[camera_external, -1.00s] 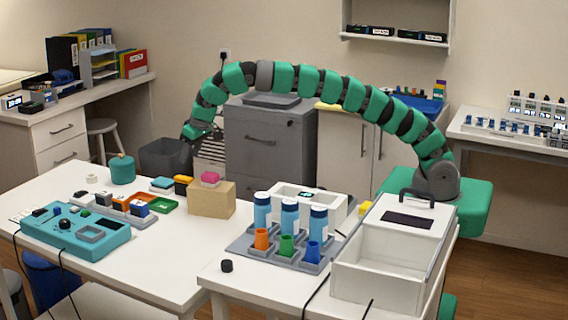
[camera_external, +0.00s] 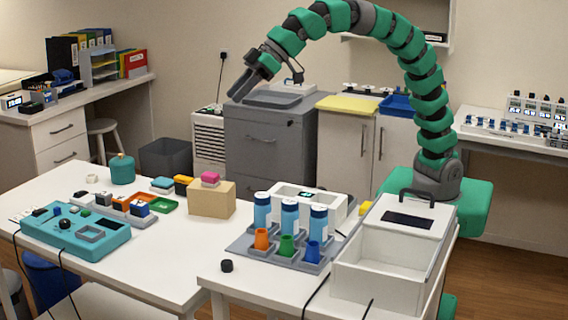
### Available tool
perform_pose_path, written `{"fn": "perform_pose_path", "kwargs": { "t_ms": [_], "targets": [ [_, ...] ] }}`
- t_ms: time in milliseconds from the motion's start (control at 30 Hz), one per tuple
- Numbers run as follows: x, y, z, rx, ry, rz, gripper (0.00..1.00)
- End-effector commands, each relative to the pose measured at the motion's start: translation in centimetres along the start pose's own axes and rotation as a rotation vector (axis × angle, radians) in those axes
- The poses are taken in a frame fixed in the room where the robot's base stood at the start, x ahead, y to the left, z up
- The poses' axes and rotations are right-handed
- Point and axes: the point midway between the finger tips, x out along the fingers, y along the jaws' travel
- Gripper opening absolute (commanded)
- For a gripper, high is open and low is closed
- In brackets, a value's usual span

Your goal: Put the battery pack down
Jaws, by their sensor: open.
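My gripper (camera_external: 233,97) is raised in the air, in the picture just left of the grey drawer cabinet's top. Its two dark fingers point down and left, apart, with nothing seen between them. No object is clearly marked as the battery pack. A small yellow and black block (camera_external: 183,186) lies at the back of the left white table, beside a cardboard box, and may be it; I cannot tell for sure. My gripper is well clear of this block.
A teal console (camera_external: 75,233) and teal pot (camera_external: 122,170) share the left table (camera_external: 160,265).

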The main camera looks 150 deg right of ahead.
Motion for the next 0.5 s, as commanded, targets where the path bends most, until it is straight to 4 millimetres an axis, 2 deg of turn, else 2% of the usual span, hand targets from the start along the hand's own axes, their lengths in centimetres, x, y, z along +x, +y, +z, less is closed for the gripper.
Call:
{"fn": "perform_pose_path", "kwargs": {
  "t_ms": [33, 200, 267, 400, 500],
  "targets": [
    [-2.5, -2.4, 0.2, -0.034, 0.024, -0.040, 0.47],
    [-10.0, -8.7, 1.0, -0.141, 0.114, -0.164, 0.47],
    [-12.6, -10.7, 1.6, -0.177, 0.140, -0.208, 0.47],
    [-19.1, -14.5, 3.2, -0.252, 0.215, -0.316, 0.47],
    [-23.8, -16.5, 4.6, -0.302, 0.267, -0.392, 0.47]
  ]
}}
